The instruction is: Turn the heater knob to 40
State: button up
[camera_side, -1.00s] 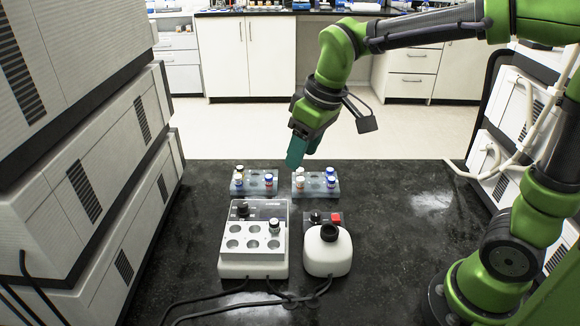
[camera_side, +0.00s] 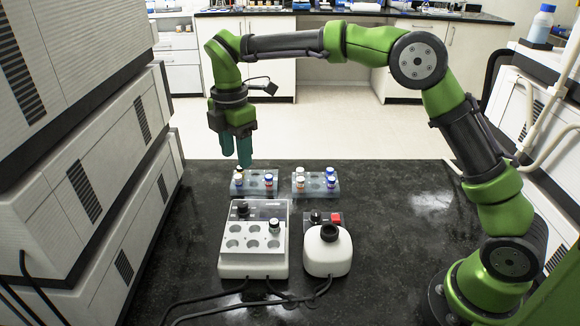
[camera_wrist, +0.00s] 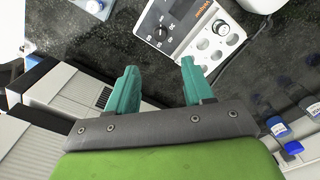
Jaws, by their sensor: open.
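The heater (camera_side: 253,265) is a white block with round wells on the dark bench, left of centre in the side view. Its black knob (camera_side: 241,208) is on the dark panel at the far left part of the block. One capped vial (camera_side: 274,228) stands in a right well. In the wrist view the heater (camera_wrist: 190,12) is at the top, with the knob (camera_wrist: 160,33) and printed marks around it. The knob's exact setting is too small to read. My gripper (camera_side: 237,160) points down, open and empty, above and behind the heater, near the left rack; its fingers (camera_wrist: 157,72) are apart, below the knob in the wrist view.
A left rack (camera_side: 254,190) and a right rack (camera_side: 330,194) with several capped vials stand behind the heater. A white mixer (camera_side: 328,262) with a black cup and red switch stands to its right. Stacked instruments (camera_side: 80,160) line the left; cables lie in front.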

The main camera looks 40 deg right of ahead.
aim_at(242, 204)
notch_tip(242, 204, down, 14)
jog(key=shift+f, duration=0.1)
dwell(0.4)
grip_shut()
